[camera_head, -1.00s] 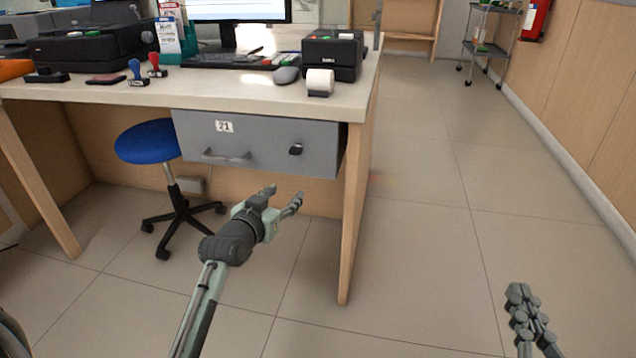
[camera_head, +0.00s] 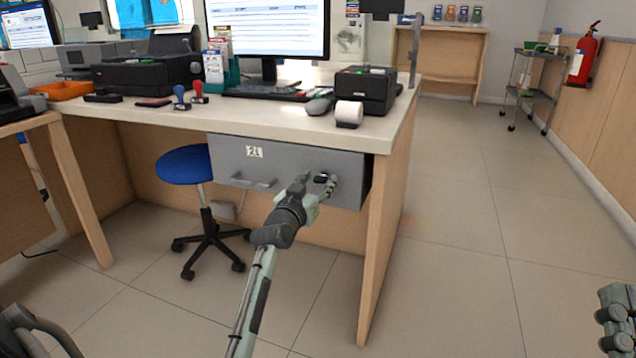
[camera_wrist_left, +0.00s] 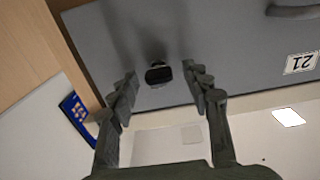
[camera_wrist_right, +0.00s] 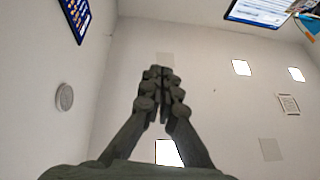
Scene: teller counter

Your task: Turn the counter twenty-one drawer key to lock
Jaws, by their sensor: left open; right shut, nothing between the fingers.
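The grey drawer (camera_head: 225,152) marked 21 sits shut under the counter top; its label (camera_wrist_left: 301,63) shows upside down in the left wrist view. The dark key (camera_wrist_left: 158,73) stands out from the drawer front, and in the head view it (camera_head: 321,178) shows between my left fingertips. My left gripper (camera_head: 318,186) is open at the drawer front. In the left wrist view its fingers (camera_wrist_left: 166,88) lie on either side of the key, with gaps visible on both sides. My right gripper (camera_wrist_right: 161,75) is shut and empty, away from the drawer; it shows at the head view's lower right edge (camera_head: 617,305).
The drawer's bar handle (camera_head: 253,182) is left of the key. The wooden desk leg (camera_head: 384,250) stands just right of the drawer. A blue stool (camera_head: 185,164) is under the counter. The floor to the right is clear.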

